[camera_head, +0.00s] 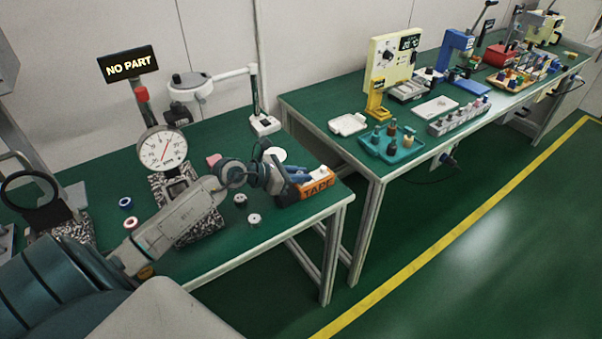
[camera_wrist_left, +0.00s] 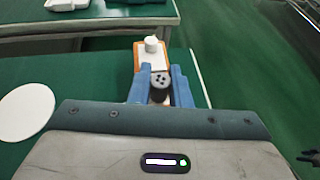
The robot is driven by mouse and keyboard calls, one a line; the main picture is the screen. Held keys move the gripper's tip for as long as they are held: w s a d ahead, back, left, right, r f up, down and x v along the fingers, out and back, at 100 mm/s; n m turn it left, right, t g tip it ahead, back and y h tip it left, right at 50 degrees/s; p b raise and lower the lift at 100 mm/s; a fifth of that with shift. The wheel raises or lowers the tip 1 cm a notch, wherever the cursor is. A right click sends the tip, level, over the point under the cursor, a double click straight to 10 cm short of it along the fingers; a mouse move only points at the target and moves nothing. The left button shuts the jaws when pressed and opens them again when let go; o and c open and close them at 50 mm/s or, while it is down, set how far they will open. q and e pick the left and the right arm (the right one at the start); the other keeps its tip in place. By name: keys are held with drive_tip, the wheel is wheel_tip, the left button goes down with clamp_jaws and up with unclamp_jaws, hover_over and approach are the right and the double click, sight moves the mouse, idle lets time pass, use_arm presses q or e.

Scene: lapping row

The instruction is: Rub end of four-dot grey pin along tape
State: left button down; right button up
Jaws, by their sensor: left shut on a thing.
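My left gripper (camera_head: 298,180) is at the tape dispenser at the table's right end; it also shows in the left wrist view (camera_wrist_left: 158,84). Its blue fingers are shut on a grey pin (camera_wrist_left: 160,79) whose upturned end carries several dark dots. The pin's lower end is hidden from the wrist camera, and I cannot make the pin out in the head view. The orange tape dispenser (camera_head: 318,187), marked TAPE, is just beyond the fingers, with a white part (camera_wrist_left: 151,44) on it. I cannot tell whether pin and tape touch. My right gripper is out of view.
Two small grey pins (camera_head: 254,219) (camera_head: 240,199) stand on the green table near the dispenser. A dial gauge (camera_head: 163,149) under a NO PART sign (camera_head: 128,63) stands left. A white disc (camera_wrist_left: 27,112) lies beside the gripper. A second bench (camera_head: 340,147) stands across a gap.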

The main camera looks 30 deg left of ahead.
use_arm(q)
drive_tip(key=shift+r, duration=0.1)
drive_tip(key=shift+r+p, duration=2.45)
drive_tip(key=shift+r, duration=0.5)
